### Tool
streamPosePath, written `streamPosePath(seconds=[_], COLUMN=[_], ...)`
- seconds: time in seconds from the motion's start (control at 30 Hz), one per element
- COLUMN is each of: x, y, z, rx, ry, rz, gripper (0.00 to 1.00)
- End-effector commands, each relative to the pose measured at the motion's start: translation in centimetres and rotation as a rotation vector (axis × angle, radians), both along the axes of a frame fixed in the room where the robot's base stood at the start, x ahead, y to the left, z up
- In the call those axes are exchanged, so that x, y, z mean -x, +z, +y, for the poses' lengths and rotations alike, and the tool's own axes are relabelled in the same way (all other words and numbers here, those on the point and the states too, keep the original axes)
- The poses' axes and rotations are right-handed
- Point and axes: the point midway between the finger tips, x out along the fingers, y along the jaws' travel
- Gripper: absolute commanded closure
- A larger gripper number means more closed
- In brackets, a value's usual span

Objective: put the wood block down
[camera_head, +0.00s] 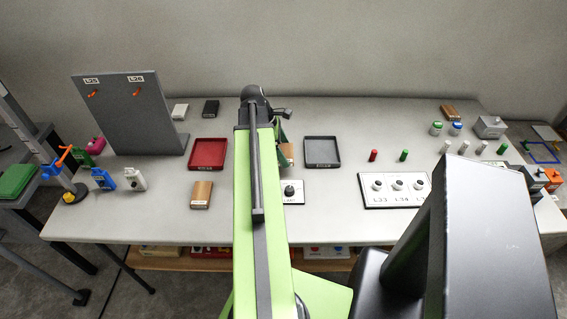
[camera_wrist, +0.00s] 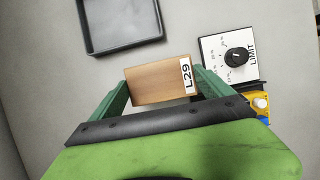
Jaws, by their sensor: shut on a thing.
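My gripper (camera_wrist: 160,82) is shut on a wood block (camera_wrist: 152,84) with a white label reading L29, held between two green fingers in the wrist view. In the head view, the block (camera_head: 288,151) shows only partly beside my arm, between the red tray (camera_head: 208,166) and the dark grey tray (camera_head: 322,164). The dark tray (camera_wrist: 122,48) lies apart from the block in the wrist view. I cannot tell whether the block touches the table (camera_head: 270,225); its underside is hidden.
A LIMIT dial panel (camera_wrist: 215,47) is close to the right finger, with a yellow item (camera_wrist: 260,103) nearby. Another wood block (camera_head: 201,195) lies left of my arm. A three-knob panel (camera_head: 394,203) is at the right. Bare table shows between the trays and panels.

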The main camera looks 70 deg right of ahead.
Motion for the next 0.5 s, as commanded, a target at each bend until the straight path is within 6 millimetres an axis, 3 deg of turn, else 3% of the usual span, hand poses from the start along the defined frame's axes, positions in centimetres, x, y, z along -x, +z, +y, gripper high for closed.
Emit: streamPosePath(seconds=[0.17,0.37,0.5], x=[-0.1,-0.1,-0.1], y=[-0.7,-4.2,-4.0], z=[0.0,0.0,0.0], rx=[0.000,0.000,0.000], ry=[0.000,0.001,0.001], rz=[0.000,0.000,0.000], gripper=[0.51,0.51,0.51])
